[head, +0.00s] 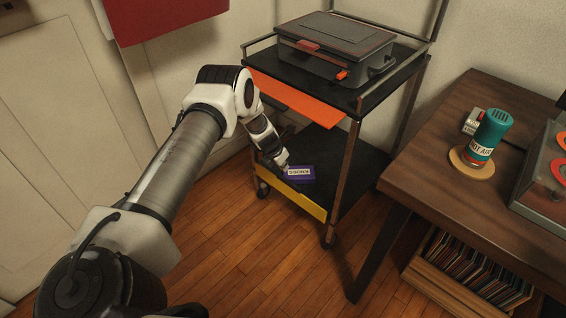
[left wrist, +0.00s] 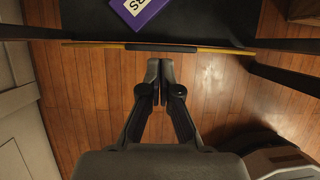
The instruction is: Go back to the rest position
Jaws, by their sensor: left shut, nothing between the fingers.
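My left gripper (head: 284,162) reaches toward the lower shelf of the cart. In the left wrist view its fingertips (left wrist: 160,72) are together with nothing between them, over the wooden floor as seen from there, short of the shelf's yellow front edge. A purple box with a white label (head: 300,173) lies on the black lower shelf (head: 325,147). The box (left wrist: 138,10) also shows at the top of the left wrist view, apart from the fingers. My right gripper is not in view.
The cart's upper shelf has an orange front edge (head: 300,97) and bears a dark case (head: 335,46). A wooden table (head: 440,140) at the right bears a teal canister (head: 487,137). Records (head: 480,270) stand below it. A red panel (head: 165,16) hangs upper left.

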